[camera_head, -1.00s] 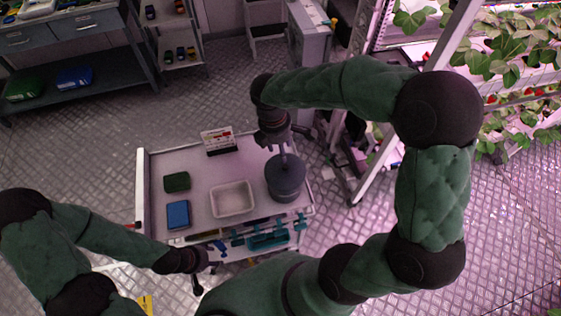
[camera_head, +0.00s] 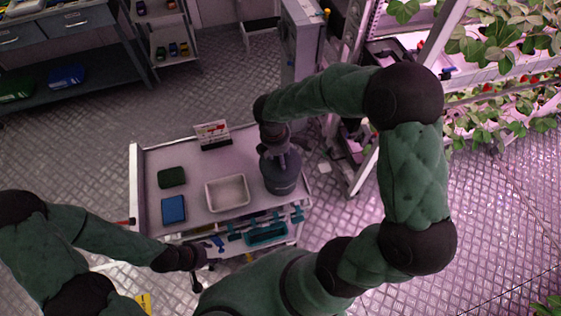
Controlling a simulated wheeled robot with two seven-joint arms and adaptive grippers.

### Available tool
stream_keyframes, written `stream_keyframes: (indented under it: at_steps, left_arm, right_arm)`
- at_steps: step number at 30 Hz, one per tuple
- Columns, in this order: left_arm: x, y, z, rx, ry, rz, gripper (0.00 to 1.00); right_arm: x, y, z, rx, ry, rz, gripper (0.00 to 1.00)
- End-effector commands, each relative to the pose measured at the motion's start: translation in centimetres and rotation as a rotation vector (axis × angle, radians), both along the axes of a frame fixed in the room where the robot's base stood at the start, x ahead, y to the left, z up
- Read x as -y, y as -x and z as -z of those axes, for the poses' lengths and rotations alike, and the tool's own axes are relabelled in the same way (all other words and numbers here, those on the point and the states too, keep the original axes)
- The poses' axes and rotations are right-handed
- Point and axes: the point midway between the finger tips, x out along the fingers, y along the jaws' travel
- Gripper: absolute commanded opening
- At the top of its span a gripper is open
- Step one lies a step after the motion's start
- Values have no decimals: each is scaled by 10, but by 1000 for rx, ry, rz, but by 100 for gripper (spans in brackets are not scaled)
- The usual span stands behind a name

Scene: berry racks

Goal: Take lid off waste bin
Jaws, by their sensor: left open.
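The waste bin (camera_head: 281,183) is a dark grey cylinder standing upright at the right side of the cart top. My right gripper (camera_head: 284,158) points down at the top of the bin and covers much of its lid, so the lid's handle is hidden. I cannot tell whether its fingers are closed on the lid. My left gripper (camera_head: 200,257) is open and empty at the cart's front edge, well away from the bin.
The cart (camera_head: 152,160) also holds a white tray (camera_head: 227,207), a blue box (camera_head: 174,210), a dark green pad (camera_head: 171,178) and a small sign (camera_head: 212,142). Teal tools hang along its front. Berry racks stand at the right and a grey workbench (camera_head: 75,22) at the back left.

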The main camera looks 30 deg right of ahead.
Motion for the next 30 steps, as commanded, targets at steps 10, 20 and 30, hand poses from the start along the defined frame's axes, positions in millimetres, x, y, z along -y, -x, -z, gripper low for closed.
stream_keyframes:
  at_steps: [10, 20, 30]
  left_arm:
    - [0, 0, -1, 0, 0, 0, 54]
    - [0, 0, -1, 0, 0, 0, 54]
    - [0, 0, -6, 0, 0, 0, 54]
  right_arm:
    - [0, 0, -1, 0, 0, 0, 0]
    - [0, 0, -1, 1, 0, 0, 0]
    - [0, -1, -26, 4, 0, 0, 0]
